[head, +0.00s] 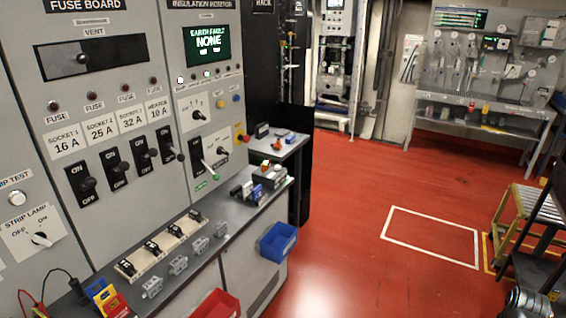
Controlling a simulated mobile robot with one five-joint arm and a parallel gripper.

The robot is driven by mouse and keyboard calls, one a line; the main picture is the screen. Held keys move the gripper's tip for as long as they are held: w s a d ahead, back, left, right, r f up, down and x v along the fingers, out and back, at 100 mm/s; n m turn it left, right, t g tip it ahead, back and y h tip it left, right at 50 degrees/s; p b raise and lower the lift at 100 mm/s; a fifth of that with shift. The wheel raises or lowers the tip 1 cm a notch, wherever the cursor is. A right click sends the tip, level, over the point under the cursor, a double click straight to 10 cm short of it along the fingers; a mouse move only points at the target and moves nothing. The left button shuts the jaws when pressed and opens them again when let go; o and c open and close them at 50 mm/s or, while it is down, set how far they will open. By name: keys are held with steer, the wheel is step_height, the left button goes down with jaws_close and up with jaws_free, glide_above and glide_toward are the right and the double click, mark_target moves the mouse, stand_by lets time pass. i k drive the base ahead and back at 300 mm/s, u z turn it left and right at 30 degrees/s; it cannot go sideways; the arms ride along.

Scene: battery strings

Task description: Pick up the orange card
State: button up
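A small rack of upright coloured cards stands at the near left end of the grey bench ledge. It shows a blue card (95,287), a yellow card (103,297) and a red to orange-red card (115,306) close together. I cannot tell for sure which of them is the orange card. The lower part of the group is cut off by the bottom edge of the picture.
Black-handled fuse holders (152,247) and grey blocks (178,264) line the ledge. A red bin (216,304) and a blue bin (278,242) hang at its front. Test leads lie left of the cards. The red floor (350,200) is mostly open.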

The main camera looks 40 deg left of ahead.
mark_target(264, 166)
steer(key=u, duration=0.05)
steer(key=i, duration=2.9)
steer(key=u, duration=4.4)
steer(key=i, duration=1.05)
steer(key=z, duration=0.15)
